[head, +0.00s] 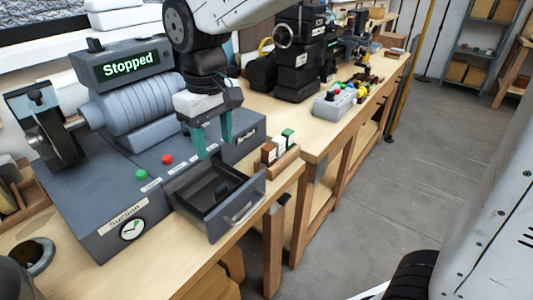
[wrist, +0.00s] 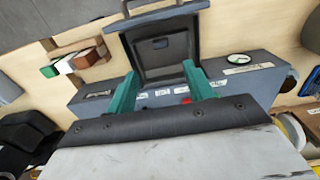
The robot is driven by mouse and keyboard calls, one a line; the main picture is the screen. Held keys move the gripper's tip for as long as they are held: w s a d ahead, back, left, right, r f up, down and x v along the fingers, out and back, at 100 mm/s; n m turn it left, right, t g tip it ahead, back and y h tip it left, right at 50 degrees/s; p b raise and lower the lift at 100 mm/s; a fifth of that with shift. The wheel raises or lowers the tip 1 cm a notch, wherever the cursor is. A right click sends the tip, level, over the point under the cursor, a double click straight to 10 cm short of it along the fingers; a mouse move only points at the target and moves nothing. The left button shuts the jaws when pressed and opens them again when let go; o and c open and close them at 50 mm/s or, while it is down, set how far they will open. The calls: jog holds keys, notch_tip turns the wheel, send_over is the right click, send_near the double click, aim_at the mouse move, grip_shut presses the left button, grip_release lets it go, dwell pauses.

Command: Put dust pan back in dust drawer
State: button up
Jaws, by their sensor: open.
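The dust drawer (head: 239,217) is pulled open from the front of the grey machine, with its metal handle facing out. It also shows in the wrist view (wrist: 183,17). A dark pan (head: 208,193) with a small raised tab appears to lie inside the drawer; it shows as a black insert in the wrist view (wrist: 165,58). I cannot tell whether it is fully seated. My gripper (head: 213,138) has two teal fingers, open and empty, above the machine top behind the drawer. In the wrist view its fingers (wrist: 160,73) straddle the drawer's inner end.
The machine (head: 105,195) carries green and red buttons, a suction gauge (head: 132,229) and a display reading "Stopped" (head: 127,66). A wooden block rack (head: 280,160) stands right of the drawer.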

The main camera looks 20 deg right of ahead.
jog(key=s+d+m+t, duration=0.1)
jog(key=s+d+m, duration=0.5)
jog(key=s+d, duration=1.3)
jog(key=shift+s+d+f+m, duration=0.25)
jog(key=shift+d+m, duration=0.15)
jog(key=shift+d, duration=0.5)
